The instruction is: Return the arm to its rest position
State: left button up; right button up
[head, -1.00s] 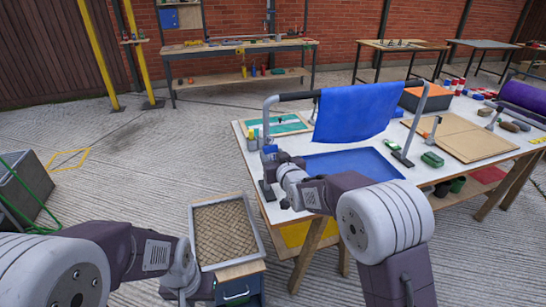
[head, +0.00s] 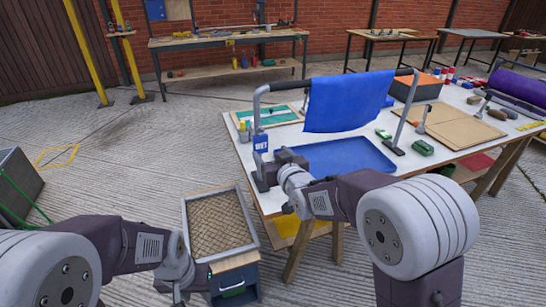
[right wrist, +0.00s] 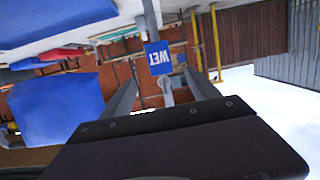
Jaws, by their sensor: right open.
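My right gripper (head: 264,174) is at the near left corner of the white table, by the left post of the grey frame (head: 257,115). In the right wrist view its two fingers (right wrist: 164,92) are apart, with nothing held between them. The blue WET sign (right wrist: 158,57) shows between and beyond the fingers; it also shows in the head view (head: 261,143) just above the gripper. A blue cloth (head: 345,103) hangs over the frame's bar. My left arm reaches in at lower left, and its gripper (head: 182,290) is mostly cut off or hidden at the bottom edge.
The white table (head: 243,150) carries a blue tray (head: 345,157), a brown board (head: 450,130), a green item (head: 423,148) and a purple roll (head: 518,90). A cabinet with a textured top (head: 218,222) stands between my arms. Open floor (head: 120,160) lies to the left.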

jog(key=s+d+f+m+g+h, duration=0.1)
jog(key=s+d+f+g+h, duration=0.2)
jog(key=d, duration=0.4)
jog(key=s+d+f+m+h, duration=0.1)
jog(key=s+d+f+m, duration=0.1)
jog(key=s+d+f, duration=0.3)
jog(key=s+d+f+g, duration=0.2)
jog(key=s+f+g, duration=0.35)
jog(key=s, duration=0.45)
jog(key=s+d+f+g, duration=0.2)
jog(key=s+f+g, duration=0.4)
jog(key=s, duration=0.5)
notch_tip(320, 180, up, 14)
jog(key=p, duration=1.4)
jog(key=shift+s+f+m+t+h, duration=0.15)
jog(key=shift+s+m+t+h, duration=0.15)
jog(key=shift+m+t, duration=0.15)
